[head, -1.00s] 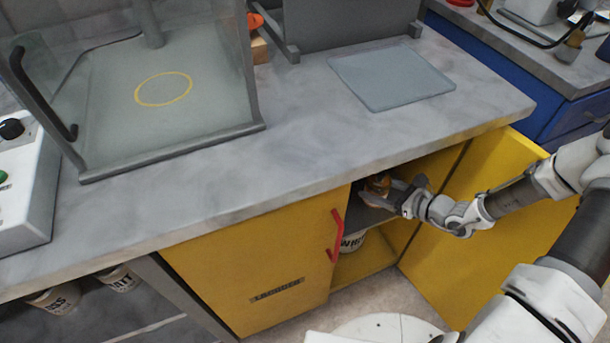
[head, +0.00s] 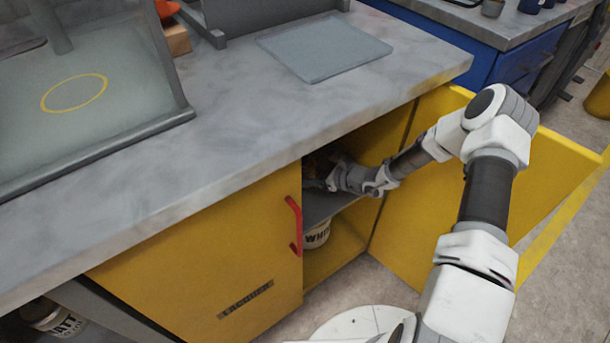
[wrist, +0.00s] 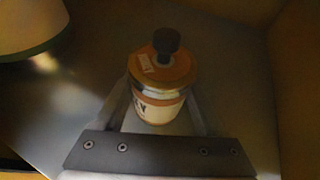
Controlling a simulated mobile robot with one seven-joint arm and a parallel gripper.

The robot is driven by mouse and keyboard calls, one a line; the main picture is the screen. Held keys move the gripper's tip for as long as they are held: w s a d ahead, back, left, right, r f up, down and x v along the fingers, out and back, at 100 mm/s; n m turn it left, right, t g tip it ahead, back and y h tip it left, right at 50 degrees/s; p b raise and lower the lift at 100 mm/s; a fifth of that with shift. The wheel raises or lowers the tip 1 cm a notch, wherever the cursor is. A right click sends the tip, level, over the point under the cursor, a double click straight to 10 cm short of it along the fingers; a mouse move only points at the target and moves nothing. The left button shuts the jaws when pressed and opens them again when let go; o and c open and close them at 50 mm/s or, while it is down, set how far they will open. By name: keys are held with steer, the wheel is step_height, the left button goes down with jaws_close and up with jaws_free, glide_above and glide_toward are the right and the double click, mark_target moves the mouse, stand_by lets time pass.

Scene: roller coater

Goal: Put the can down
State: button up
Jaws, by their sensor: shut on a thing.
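The can (wrist: 162,92) has an orange lid with a dark knob and a pale label with dark letters. It stands upright in the wrist view, between the fingers of my gripper (wrist: 160,108), which is shut on it. A grey shelf (wrist: 235,110) lies below and around it; I cannot tell whether the can's base touches it. In the head view my gripper (head: 318,184) reaches into the open yellow cabinet (head: 205,262), at the level of its inner shelf (head: 325,205). The can is mostly lost in shadow there, under the counter edge.
A pale container (wrist: 28,25) stands on the left in the wrist view. A white labelled tub (head: 317,235) stands below the shelf. The red handle (head: 295,225) sticks out on the left.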

steer(key=shift+f, duration=0.1)
steer(key=o, duration=1.6)
steer(key=shift+f, duration=0.1)
steer(key=shift+c, duration=0.2)
steer(key=shift+d+r, duration=0.15)
steer(key=shift+r, duration=0.15)
steer(key=p+v, duration=0.4)
steer(key=v, duration=0.7)
steer(key=shift+f, duration=0.1)
steer(key=shift+s+d, duration=0.25)
